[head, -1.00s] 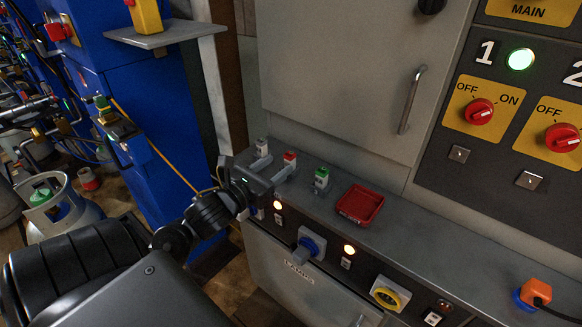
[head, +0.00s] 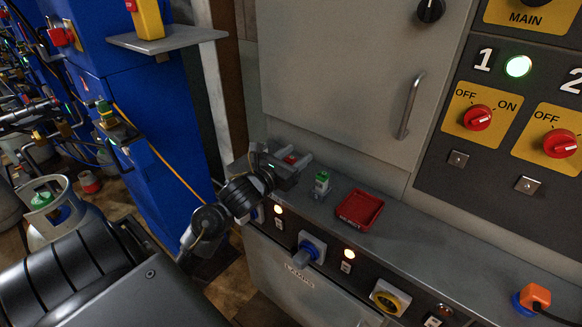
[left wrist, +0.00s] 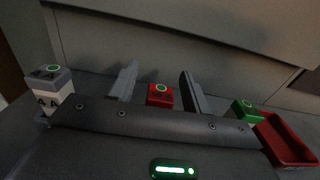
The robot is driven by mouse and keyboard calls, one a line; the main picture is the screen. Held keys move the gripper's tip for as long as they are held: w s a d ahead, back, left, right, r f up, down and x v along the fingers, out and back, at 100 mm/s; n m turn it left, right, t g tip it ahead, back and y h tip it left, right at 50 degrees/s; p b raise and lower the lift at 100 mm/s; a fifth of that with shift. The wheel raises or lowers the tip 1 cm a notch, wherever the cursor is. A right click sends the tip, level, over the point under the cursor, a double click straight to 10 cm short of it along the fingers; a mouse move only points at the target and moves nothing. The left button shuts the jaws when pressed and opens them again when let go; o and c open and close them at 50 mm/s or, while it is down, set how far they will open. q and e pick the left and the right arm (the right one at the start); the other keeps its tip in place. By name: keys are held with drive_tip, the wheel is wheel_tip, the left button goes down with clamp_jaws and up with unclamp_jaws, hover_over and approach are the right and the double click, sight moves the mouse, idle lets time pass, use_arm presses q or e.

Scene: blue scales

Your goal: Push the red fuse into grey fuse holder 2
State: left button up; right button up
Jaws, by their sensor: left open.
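The red fuse (head: 290,159) stands on the grey ledge, second from the left in a row of three. In the left wrist view its red top (left wrist: 159,95) shows between my two fingers, with gaps on both sides; its lower part and any holder under it are hidden by my gripper body. My left gripper (head: 291,150) is open around the red fuse, its fingers (left wrist: 158,70) reaching past it on either side. I cannot make out a number 2 on any holder. My right gripper is not in view.
A green-topped fuse (head: 321,182) stands just right of my gripper, then a red tray (head: 343,213). A grey-topped fuse (left wrist: 48,90) stands left of my gripper. The cabinet wall (head: 340,90) rises behind. Knobs, such as a blue one (head: 312,247), protrude below the ledge.

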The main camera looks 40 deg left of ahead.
use_arm(q)
clamp_jaws()
drive_tip(key=shift+r, duration=0.15)
idle(0.4)
